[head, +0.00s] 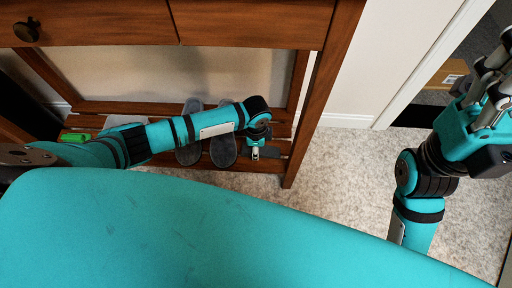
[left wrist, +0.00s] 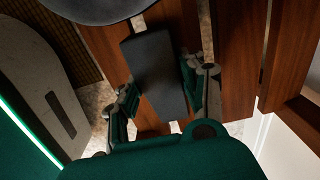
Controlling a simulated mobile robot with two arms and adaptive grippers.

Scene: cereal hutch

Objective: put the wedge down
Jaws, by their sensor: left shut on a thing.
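The wedge (left wrist: 153,75), a dark grey block, sits between the fingers of my left gripper (left wrist: 163,98) in the left wrist view. The gripper is shut on it, over the brown wooden slats (left wrist: 233,55). In the head view my left gripper (head: 256,152) reaches down at the low slatted shelf (head: 275,165), near its right end. A small dark shape beside the fingertips there may be the wedge; I cannot tell whether it touches the slats. My right gripper (head: 488,90) is raised at the right edge, away from the shelf, and its opening is unclear.
Grey slippers (head: 222,150) lie on the shelf just left of my left gripper. A green object (head: 75,137) is farther left. The wooden table leg (head: 315,105) stands close on the right. Speckled carpet (head: 340,170) is clear beyond it. A cardboard box (head: 447,73) shows through the doorway.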

